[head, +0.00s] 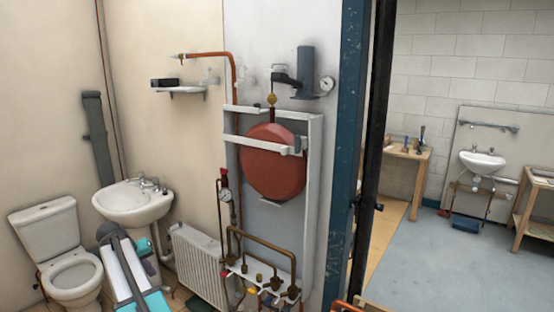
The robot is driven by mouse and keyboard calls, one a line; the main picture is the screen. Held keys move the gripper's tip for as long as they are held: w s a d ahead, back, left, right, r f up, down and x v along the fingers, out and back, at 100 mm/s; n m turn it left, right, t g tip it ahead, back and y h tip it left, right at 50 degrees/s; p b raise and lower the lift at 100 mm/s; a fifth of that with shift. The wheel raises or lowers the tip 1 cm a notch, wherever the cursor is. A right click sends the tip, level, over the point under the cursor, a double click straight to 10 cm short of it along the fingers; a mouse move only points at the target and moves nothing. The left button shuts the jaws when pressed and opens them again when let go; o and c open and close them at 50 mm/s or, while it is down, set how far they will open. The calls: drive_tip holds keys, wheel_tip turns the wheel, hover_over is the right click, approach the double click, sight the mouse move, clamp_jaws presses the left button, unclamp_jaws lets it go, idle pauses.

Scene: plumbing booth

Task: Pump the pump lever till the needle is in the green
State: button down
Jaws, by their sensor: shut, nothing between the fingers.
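A dark grey upright cylinder (306,68), which looks like the pump, is mounted on the wall above the red round vessel (272,165). A dark arm (284,78) sticks out from it to the left; I cannot tell surely whether this is the pump lever. A small round white gauge (327,84) sits at its right side. Its needle and any green band are too small to read. A second gauge (226,196) is lower left, by a red-capped valve. My arm shows at the bottom left, in front of the basin. My gripper is not in view.
A white basin (134,204), a toilet (62,258) and a radiator (197,262) line the left side. Copper pipes and valves (262,245) crowd below the vessel. A blue door frame (345,120) stands on the right, with open grey floor (430,265) beyond.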

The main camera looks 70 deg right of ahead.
drive_tip(key=s+d+r+m+h+p, duration=0.1)
drive_tip(key=s+d+r+m, duration=0.15)
drive_tip(key=d+r, duration=0.75)
drive_tip(key=s+d+r+m+h, duration=0.15)
drive_tip(key=s+d+r, duration=0.25)
drive_tip(key=r, duration=1.2)
drive_tip(key=s+d+r+m+h+p, duration=0.15)
drive_tip(key=s+d+r, duration=0.4)
drive_tip(key=r, duration=0.75)
drive_tip(key=s+d+r+m+g+h, duration=0.1)
drive_tip(key=s+r+m, duration=0.1)
drive_tip(key=s+r, duration=0.5)
drive_tip(key=s+d+r+m+g+h, duration=0.1)
drive_tip(key=s+r, duration=0.7)
drive_tip(key=r, duration=0.9)
drive_tip(key=s+d+r+m+g+h+p, duration=0.1)
drive_tip(key=s+d+r+m, duration=0.1)
drive_tip(key=s+r, duration=0.5)
wheel_tip(320, 180, up, 6)
drive_tip(key=shift+s+d+r+m+g, duration=0.1)
drive_tip(key=shift+s+d+m+g, duration=0.15)
drive_tip(key=shift+m, duration=0.6)
drive_tip(key=shift+d, duration=0.1)
